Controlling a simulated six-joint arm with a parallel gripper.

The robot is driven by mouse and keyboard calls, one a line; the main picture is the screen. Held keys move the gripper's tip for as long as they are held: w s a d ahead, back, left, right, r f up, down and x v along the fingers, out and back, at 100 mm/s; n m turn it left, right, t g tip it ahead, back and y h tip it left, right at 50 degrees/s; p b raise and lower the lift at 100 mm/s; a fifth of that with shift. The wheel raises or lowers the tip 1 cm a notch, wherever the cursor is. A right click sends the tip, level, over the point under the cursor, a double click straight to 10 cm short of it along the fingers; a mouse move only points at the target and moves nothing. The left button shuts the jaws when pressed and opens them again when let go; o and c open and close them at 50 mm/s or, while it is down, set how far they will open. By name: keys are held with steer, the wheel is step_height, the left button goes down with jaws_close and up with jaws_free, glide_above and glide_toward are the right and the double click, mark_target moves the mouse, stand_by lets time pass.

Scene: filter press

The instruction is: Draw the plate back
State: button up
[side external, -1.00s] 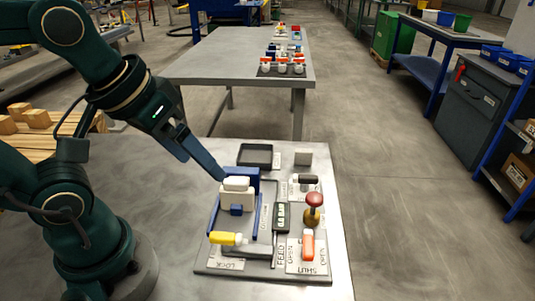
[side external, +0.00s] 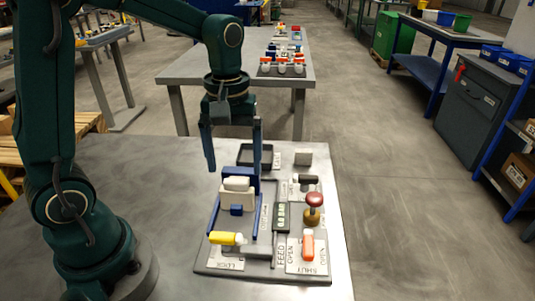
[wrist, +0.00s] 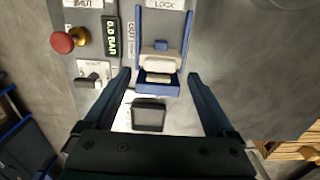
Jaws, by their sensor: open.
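The press sits on a grey base board (side external: 206,262) with two blue rails (side external: 257,222). A cream block (side external: 236,199) with a pale rounded top stands between the rails, against a blue upright plate (side external: 254,181) at their far end. In the wrist view the cream block (wrist: 158,63) and blue plate (wrist: 157,84) lie between my fingers. My gripper (side external: 234,171) points down, open and empty, above the far end of the press. Its fingertips are wide apart in the wrist view (wrist: 158,74), one on each side of the plate. I cannot tell whether they touch it.
A yellow-handled lever (side external: 226,238) lies by the LOCK label. An orange-handled lever (side external: 307,245), a red knob (side external: 314,199), a black-handled switch (side external: 308,179) and a pressure display (side external: 282,217) stand to the right. A dark tray (wrist: 149,117) lies behind the plate.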

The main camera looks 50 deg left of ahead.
mark_target(236, 181)
steer(key=shift+f, duration=1.8)
jaws_close()
